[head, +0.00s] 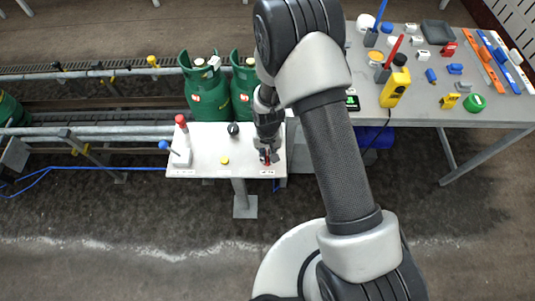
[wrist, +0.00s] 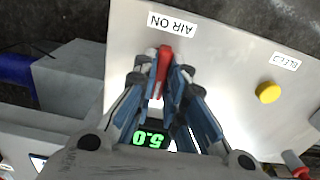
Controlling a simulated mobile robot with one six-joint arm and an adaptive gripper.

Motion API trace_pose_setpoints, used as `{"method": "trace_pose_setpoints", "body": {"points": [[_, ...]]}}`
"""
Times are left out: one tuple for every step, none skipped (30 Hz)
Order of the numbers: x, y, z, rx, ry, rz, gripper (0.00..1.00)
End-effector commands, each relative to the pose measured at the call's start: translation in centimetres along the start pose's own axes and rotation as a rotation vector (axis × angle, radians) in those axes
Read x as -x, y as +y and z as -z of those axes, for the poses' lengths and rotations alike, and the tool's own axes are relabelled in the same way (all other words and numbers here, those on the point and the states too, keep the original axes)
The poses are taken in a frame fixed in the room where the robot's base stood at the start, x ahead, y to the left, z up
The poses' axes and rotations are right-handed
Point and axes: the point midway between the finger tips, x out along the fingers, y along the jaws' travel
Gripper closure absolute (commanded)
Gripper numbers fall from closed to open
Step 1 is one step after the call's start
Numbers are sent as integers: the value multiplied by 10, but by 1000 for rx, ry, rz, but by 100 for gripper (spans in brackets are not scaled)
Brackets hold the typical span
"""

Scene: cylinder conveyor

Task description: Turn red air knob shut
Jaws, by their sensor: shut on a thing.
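The red air knob (wrist: 164,58) is on the light panel (wrist: 225,50), beside an "AIR ON" label (wrist: 171,22) that reads upside down in the wrist view. My gripper (wrist: 162,76) is shut on the knob, with one blue-grey finger on each side. The knob's red handle points toward the label, and its lower part is hidden between the fingers. In the head view my gripper (head: 265,154) is at the right front of the panel, and only a little red shows there.
A yellow button (wrist: 268,92) sits beside a "BLEED" label (wrist: 285,62). A green display (wrist: 150,140) reads 5.0 behind the fingers. A red-topped post (head: 181,121) stands at the panel's left. Green cylinders (head: 206,90) stand behind it; a cluttered table (head: 430,115) is at right.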

Motion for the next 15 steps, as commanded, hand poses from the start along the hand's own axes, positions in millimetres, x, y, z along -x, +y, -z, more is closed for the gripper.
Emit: {"method": "trace_pose_setpoints", "body": {"points": [[0, 0, 1, -12, 2, 1, 100], [0, 0, 1, -18, 2, 1, 100], [0, 0, 1, -24, 2, 1, 100], [0, 0, 1, -28, 2, 1, 100], [0, 0, 1, -31, 2, 1, 100], [0, 0, 1, -35, 2, 1, 100], [1, 0, 1, -37, 2, 1, 100], [1, 0, 1, -39, 2, 1, 100], [1, 0, 1, -40, 2, 1, 100], [1, 0, 1, -41, 2, 1, 100], [1, 0, 1, -42, 2, 1, 100], [1, 0, 1, -42, 2, 1, 100], [1, 0, 1, -42, 2, 1, 100], [1, 0, 1, -42, 2, 1, 100], [1, 0, 1, -42, 2, 1, 100]]}}
